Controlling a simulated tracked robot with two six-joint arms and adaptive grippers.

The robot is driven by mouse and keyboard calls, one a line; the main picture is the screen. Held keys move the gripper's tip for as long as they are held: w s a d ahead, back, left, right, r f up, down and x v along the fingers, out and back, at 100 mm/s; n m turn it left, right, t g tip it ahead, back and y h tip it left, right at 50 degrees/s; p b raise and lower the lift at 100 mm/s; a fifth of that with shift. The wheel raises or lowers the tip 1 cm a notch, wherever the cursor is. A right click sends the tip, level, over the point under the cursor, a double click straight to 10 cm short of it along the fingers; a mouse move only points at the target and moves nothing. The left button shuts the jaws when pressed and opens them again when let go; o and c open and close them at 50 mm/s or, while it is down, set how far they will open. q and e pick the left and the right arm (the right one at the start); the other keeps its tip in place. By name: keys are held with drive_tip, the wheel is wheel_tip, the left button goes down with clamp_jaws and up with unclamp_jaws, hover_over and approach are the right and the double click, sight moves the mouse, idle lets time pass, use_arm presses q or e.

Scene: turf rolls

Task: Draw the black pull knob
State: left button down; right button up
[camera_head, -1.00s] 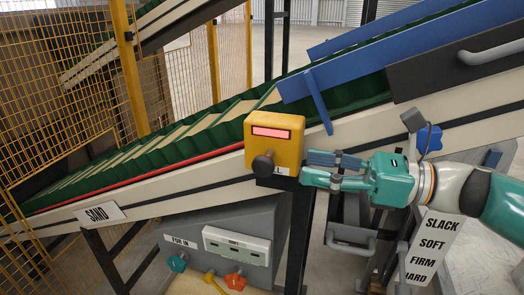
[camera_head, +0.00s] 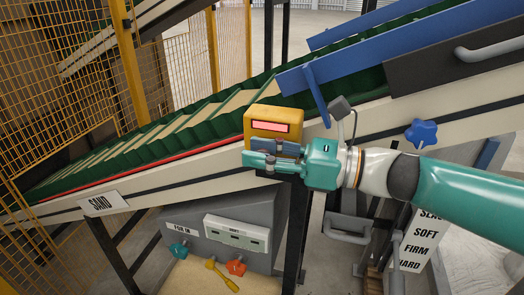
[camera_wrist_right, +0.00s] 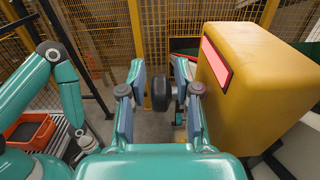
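The black pull knob (camera_wrist_right: 162,93) shows in the right wrist view, beside the yellow box (camera_wrist_right: 262,85) with a red display window. My right gripper (camera_wrist_right: 160,72) is open, with one finger on each side of the knob. A gap shows between the knob and the left-hand finger; the knob lies close to the other finger, and I cannot tell whether they touch. In the head view my right gripper (camera_head: 254,153) is across the lower front of the yellow box (camera_head: 272,117) and hides the knob. My left gripper is not in view.
A green sloping conveyor (camera_head: 140,140) runs behind the box. A blue star knob (camera_head: 421,133) is right of the box. Yellow mesh fencing (camera_head: 60,80) stands at left.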

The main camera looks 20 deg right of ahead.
clamp_jaws()
